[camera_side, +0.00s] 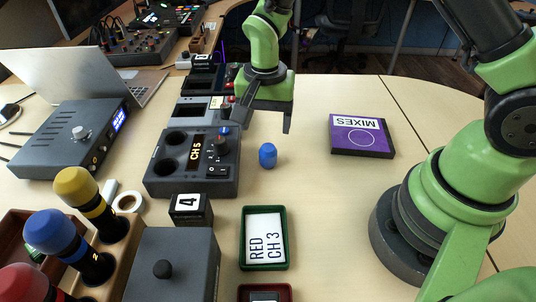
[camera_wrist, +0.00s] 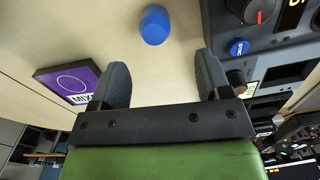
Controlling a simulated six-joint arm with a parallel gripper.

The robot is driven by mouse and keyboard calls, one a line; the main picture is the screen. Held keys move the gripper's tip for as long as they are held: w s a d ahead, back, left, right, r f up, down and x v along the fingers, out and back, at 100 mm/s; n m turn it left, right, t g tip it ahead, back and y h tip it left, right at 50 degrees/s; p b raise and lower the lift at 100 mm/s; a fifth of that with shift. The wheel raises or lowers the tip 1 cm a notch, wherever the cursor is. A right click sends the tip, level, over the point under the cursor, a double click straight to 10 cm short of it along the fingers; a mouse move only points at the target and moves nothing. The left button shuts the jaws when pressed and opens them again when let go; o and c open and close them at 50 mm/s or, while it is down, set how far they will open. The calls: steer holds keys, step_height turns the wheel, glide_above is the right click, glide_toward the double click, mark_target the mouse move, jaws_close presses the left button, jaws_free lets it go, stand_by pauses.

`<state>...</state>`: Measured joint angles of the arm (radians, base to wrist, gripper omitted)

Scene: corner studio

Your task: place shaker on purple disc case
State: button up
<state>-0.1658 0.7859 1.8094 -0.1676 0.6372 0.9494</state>
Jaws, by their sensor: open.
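The shaker is a small blue rounded piece (camera_side: 267,156) standing on the table, right of the CH 5 device. In the wrist view the blue shaker (camera_wrist: 155,25) lies beyond the fingertips, roughly between their lines. The purple disc case (camera_side: 361,140), labelled MIXES with a white circle outline, lies flat to the right of the shaker; it also shows at left in the wrist view (camera_wrist: 72,82), partly behind a finger. My gripper (camera_wrist: 160,75) is open and empty. In the side view my gripper (camera_side: 259,119) hangs above and behind the shaker, apart from it.
The CH 5 device (camera_side: 190,180) stands close left of the shaker. A green-rimmed tray (camera_side: 264,266) labelled RED CH 3 lies in front. A grey box (camera_side: 172,278) and a wooden microphone rack (camera_side: 112,262) are at front left. The table between shaker and case is clear.

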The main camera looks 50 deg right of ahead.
mark_target(267, 147)
step_height(267, 147, down, 4)
steer(key=shift+r, duration=0.25)
steer(key=f, duration=0.2)
steer(key=s+f, duration=0.1)
steer(key=f, duration=0.1)
steer(key=shift+a+f, duration=0.1)
steer(key=shift+a, duration=0.1)
steer(key=shift+f, duration=0.55)
steer(key=c, duration=1.1)
steer(key=shift+w+r, duration=0.1)
steer(key=shift+r, duration=0.05)
